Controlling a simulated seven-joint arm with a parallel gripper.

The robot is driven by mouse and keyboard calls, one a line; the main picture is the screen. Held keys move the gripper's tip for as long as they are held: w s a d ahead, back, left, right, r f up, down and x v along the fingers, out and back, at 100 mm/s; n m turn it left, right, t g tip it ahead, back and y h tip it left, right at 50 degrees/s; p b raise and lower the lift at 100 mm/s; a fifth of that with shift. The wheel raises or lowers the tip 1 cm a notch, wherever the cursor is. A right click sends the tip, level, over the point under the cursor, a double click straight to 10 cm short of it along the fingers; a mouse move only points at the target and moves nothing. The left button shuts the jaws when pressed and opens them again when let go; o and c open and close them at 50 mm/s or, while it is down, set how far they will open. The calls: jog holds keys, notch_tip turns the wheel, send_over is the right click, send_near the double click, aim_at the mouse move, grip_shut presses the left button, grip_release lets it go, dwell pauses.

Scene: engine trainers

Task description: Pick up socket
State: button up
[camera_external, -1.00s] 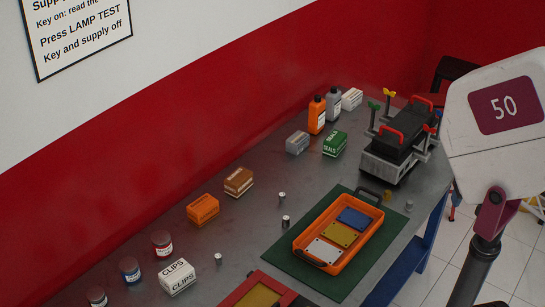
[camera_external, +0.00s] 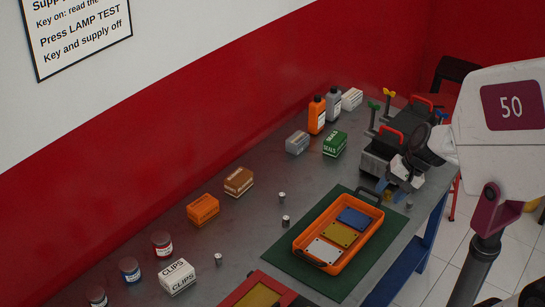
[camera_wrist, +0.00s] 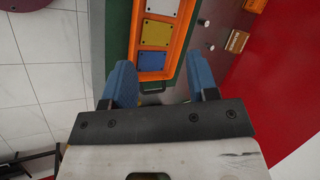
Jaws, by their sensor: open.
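Several small metallic cylinders that look like sockets stand on the grey bench. One socket (camera_external: 282,197) and a second socket (camera_external: 286,221) stand left of the orange tray, and a third (camera_external: 218,259) is nearer the front. Which one is meant cannot be told. My gripper (camera_external: 404,172) is above the right end of the bench, in front of the black trainer unit. In the wrist view my gripper (camera_wrist: 160,82) has its blue fingers spread, with no object held between them.
The orange tray (camera_external: 296,246) with coloured plates lies on a green mat (camera_external: 275,258). The black trainer unit (camera_external: 375,163) with red handles stands at the back right. Boxes, bottles and jars line the wall side.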

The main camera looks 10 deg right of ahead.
jog(key=w+a+f+m+g+y, duration=0.1)
jog(key=w+a+f+m+y, duration=0.1)
jog(key=a, duration=0.4)
jog(key=w+a+f+m+y, duration=0.1)
jog(key=w+a+f, duration=0.1)
jog(key=a, duration=0.5)
jog(key=m+y, duration=0.4)
jog(key=m, duration=0.4)
send_near(221, 254)
jog(key=d+r, duration=0.3)
jog(key=r, duration=0.3)
jog(key=a+f+m, duration=0.1)
jog(key=a+f, duration=0.1)
jog(key=a+f+m+t, duration=0.1)
jog(key=a+f+m, duration=0.1)
jog(key=f, duration=0.1)
jog(key=s+a+f+m, duration=0.1)
jog(key=a+f, duration=0.2)
jog(key=shift+f+t, duration=0.2)
jog(key=shift+t, duration=0.1)
jog(key=shift+a, duration=0.1)
jog(key=shift+x, duration=1.2)
jog(key=shift+a, duration=0.1)
jog(key=shift+x, duration=2.45)
